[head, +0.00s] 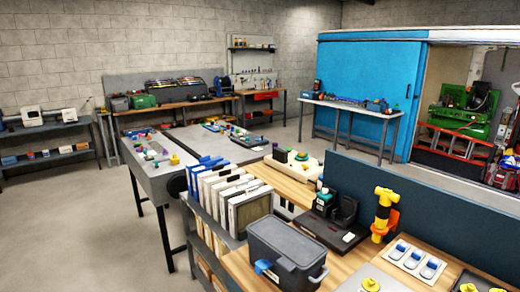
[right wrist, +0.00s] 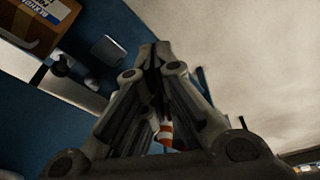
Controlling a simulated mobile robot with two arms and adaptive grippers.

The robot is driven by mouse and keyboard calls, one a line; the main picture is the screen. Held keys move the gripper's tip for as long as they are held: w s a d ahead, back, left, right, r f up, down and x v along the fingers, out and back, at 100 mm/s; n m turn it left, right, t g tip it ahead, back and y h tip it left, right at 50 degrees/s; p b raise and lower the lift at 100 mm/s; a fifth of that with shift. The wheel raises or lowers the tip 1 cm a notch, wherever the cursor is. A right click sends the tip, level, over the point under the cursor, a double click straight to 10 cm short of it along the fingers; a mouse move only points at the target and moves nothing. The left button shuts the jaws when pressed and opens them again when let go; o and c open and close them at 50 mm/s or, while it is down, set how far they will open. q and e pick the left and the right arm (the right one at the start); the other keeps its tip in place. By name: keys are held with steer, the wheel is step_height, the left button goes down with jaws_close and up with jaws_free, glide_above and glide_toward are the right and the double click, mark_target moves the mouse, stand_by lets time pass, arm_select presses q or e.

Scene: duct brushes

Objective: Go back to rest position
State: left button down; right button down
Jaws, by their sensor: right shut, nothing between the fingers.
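My right gripper (right wrist: 160,55) fills the middle of the right wrist view. Its two fingers meet at the tips, with nothing held between them. A small orange and white striped thing (right wrist: 166,132) shows through the gap between the finger links, and I cannot tell what it is. Neither gripper shows in the head view. My left gripper is in no view.
A blue partition (head: 420,205) stands behind. Grey floor (head: 75,220) at left is clear. A cardboard box (right wrist: 40,22) shows in the wrist view.

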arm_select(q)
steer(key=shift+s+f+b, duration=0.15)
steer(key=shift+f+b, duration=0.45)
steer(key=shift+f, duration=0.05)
arm_select(e)
steer(key=s+d+f+g, duration=0.1)
steer(key=s+d+f, duration=0.2)
steer(key=s+f, duration=1.5)
step_height(320, 180, down, 4)
steer(key=shift+s+d+f+g, duration=0.15)
steer(key=shift+s+f+g, duration=0.05)
steer(key=shift+s+g, duration=0.1)
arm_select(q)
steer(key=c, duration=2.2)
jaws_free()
